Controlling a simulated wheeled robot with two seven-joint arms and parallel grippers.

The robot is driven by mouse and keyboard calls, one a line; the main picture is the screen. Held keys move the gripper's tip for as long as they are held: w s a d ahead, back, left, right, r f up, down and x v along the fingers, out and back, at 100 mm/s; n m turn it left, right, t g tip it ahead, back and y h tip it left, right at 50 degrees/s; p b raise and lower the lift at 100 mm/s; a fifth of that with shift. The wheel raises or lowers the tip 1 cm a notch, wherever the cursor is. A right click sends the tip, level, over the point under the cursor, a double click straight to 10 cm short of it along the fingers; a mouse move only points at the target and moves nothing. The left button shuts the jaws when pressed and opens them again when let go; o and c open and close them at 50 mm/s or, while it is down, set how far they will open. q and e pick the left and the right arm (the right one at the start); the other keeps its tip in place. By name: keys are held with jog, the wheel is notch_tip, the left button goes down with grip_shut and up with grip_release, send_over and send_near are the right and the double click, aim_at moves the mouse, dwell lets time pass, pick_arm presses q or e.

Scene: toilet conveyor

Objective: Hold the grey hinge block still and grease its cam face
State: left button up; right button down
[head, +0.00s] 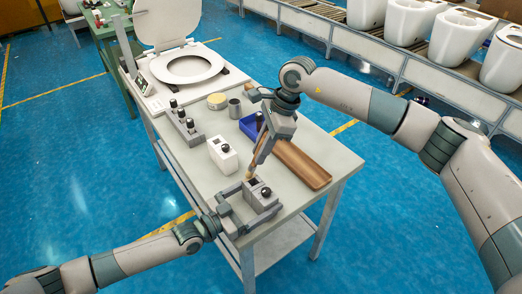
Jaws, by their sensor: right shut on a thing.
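The grey hinge block (262,199) sits near the front end of the grey table, with a dark knob on top and a dark recess at its far side. My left gripper (248,206) is at the block, its fingers spread around it; contact is not clear. My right gripper (266,143) is shut on a brown-handled brush (259,156), held tilted above the block. The brush's tan tip points down at the dark recess; whether it touches cannot be told.
A white hinge block (222,155), a grey rack with black knobs (184,122), a round tin (217,101), a grey cup (235,108), a blue bin (249,126) and a brown board (301,166) share the table (205,190). A toilet seat (188,67) stands at the back.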

jog(key=shift+s, duration=0.4)
dwell(2.4)
jog(key=shift+r, duration=0.2)
jog(key=shift+r, duration=3.4)
jog(key=shift+f, duration=0.25)
jog(key=shift+d+f, duration=0.15)
jog(key=shift+f, duration=1.15)
jog(key=shift+d+f, duration=0.15)
jog(key=shift+f, duration=1.15)
jog(key=shift+f, duration=0.7)
